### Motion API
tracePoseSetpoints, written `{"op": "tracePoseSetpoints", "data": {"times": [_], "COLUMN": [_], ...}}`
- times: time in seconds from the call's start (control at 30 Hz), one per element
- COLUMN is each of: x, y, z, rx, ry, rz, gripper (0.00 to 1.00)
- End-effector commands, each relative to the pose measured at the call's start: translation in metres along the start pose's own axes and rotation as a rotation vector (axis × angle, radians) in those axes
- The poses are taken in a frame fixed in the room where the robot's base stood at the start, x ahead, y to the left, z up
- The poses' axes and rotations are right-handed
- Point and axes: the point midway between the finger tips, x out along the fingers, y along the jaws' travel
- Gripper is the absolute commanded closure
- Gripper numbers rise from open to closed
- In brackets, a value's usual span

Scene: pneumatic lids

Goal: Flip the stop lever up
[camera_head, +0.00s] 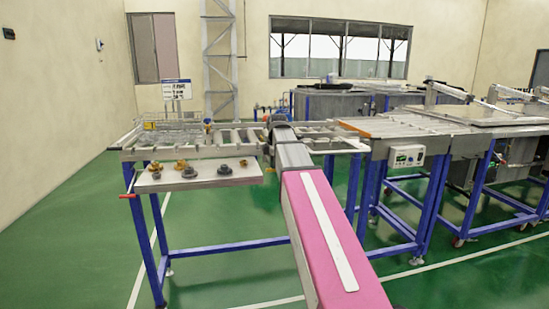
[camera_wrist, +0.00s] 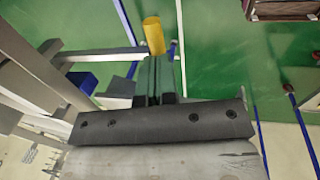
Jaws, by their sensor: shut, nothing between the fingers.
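A yellow cylindrical grip (camera_wrist: 153,35), which looks like the stop lever's handle, shows at the top of the wrist view. My gripper (camera_wrist: 154,62) is shut and empty, with its fingertips right at the near end of the yellow grip. I cannot tell whether they touch it. A grey metal bar (camera_wrist: 103,54) runs beside the fingertips on the left. In the head view my arm reaches to the roller conveyor (camera_head: 238,137) and hides my fingertips and most of what is around them.
A shelf with several yellow and dark knobs (camera_head: 219,171) hangs on the conveyor's front. A red-tipped handle (camera_head: 129,196) sticks out at its left end. A control box (camera_head: 407,156) is on the table to the right. The green floor (camera_head: 220,282) in front is clear.

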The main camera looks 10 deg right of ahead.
Motion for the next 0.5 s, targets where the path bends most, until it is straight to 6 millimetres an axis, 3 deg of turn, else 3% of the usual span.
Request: {"op": "tracePoseSetpoints", "data": {"times": [0.5], "x": [0.0062], "y": [-0.0017], "z": [0.0000], "rx": [0.000], "ry": [0.000], "rz": [0.010], "gripper": [1.00]}}
